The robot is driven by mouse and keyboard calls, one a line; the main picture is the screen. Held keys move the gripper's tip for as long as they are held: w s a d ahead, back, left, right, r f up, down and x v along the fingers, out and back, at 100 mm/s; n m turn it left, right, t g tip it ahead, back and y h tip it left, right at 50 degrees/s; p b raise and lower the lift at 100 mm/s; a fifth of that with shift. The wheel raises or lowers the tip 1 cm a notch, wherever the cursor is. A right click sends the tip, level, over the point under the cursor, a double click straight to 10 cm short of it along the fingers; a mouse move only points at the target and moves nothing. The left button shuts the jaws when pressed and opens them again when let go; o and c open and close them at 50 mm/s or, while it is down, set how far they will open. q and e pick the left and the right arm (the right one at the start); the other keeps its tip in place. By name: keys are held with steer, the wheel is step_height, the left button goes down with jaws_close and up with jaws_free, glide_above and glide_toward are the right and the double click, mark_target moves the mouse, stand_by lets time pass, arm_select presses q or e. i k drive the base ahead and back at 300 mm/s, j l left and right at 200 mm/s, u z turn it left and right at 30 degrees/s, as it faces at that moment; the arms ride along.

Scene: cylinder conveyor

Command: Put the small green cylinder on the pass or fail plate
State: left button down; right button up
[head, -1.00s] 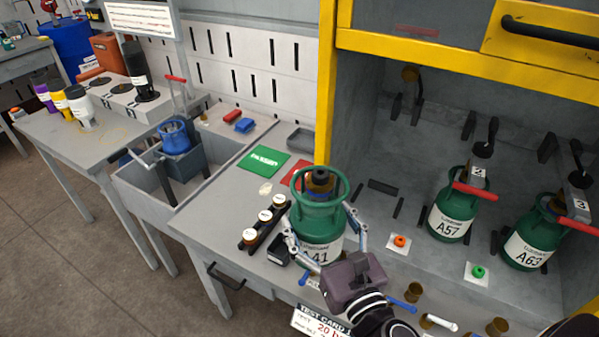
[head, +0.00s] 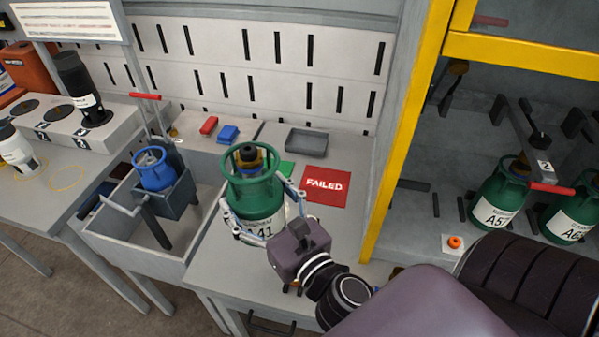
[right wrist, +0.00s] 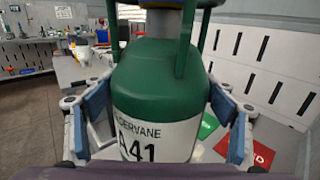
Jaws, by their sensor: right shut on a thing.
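The small green cylinder labelled A41 (head: 256,190) is upright in my right gripper (head: 262,222), in front of the plates in the head view. The right gripper's fingers are shut around its body; in the right wrist view the cylinder (right wrist: 160,90) fills the middle between the blue-padded fingers. The red FAILED plate (head: 325,186) lies on the bench just right of the cylinder. The green plate (head: 287,170) is mostly hidden behind the cylinder; it shows better in the right wrist view (right wrist: 207,126). Whether the cylinder's base touches the bench is hidden. My left gripper is not in view.
A grey tray (head: 306,142) and red and blue blocks (head: 228,133) lie at the back of the bench. A sink-like bin with a blue cylinder (head: 153,168) stands left. The yellow-framed cabinet (head: 408,130) with green cylinders (head: 497,208) is on the right.

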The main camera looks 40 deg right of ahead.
mark_target(324, 185)
steer(key=i+j, duration=0.75)
steer(key=i, duration=0.2)
steer(key=i+j+z, duration=0.15)
steer(key=z, duration=0.2)
steer(key=i+j+z, duration=0.1)
steer(key=z, duration=1.1)
